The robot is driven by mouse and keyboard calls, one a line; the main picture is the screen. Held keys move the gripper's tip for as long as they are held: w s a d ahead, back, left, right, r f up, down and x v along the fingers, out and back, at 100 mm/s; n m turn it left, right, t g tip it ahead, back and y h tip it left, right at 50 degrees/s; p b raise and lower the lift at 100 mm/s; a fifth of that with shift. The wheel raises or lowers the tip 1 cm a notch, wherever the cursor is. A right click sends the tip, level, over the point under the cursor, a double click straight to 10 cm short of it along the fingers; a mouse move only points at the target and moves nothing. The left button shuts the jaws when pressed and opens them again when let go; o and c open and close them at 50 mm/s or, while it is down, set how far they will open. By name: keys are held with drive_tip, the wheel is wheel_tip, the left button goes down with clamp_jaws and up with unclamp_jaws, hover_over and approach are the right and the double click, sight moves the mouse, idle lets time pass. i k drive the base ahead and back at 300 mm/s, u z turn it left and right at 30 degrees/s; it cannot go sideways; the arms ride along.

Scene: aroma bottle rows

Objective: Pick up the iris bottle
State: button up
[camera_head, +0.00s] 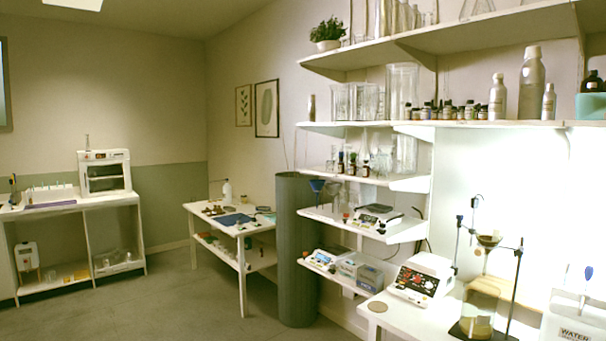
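No label that reads iris can be made out, so I cannot tell which bottle is the iris bottle. Several small dark bottles (447,111) with dark or coloured caps stand in a row on the long upper shelf at the right. More small dark bottles (352,166) stand on the shelf below it, beside clear glassware. On the white table in the middle, small items too tiny to identify lie around a blue mat (234,219). A white bottle (227,192) stands at that table's back. My gripper is not in view.
A grey-green column (296,255) stands between the white table (246,229) and the shelves. A bench (388,309) with lab devices and a glass stand fills the lower right. Another bench stands far left. The floor (180,300) at front left is clear.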

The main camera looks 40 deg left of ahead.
sight(341, 165)
drive_tip(key=u, duration=0.25)
drive_tip(key=k, duration=0.7)
drive_tip(key=u, duration=1.65)
drive_tip(key=i, duration=1.4)
drive_tip(key=u, duration=0.55)
drive_tip(key=i, duration=1.6)
drive_tip(key=z, duration=1.4)
drive_tip(key=i, duration=0.95)
drive_tip(key=z, duration=0.95)
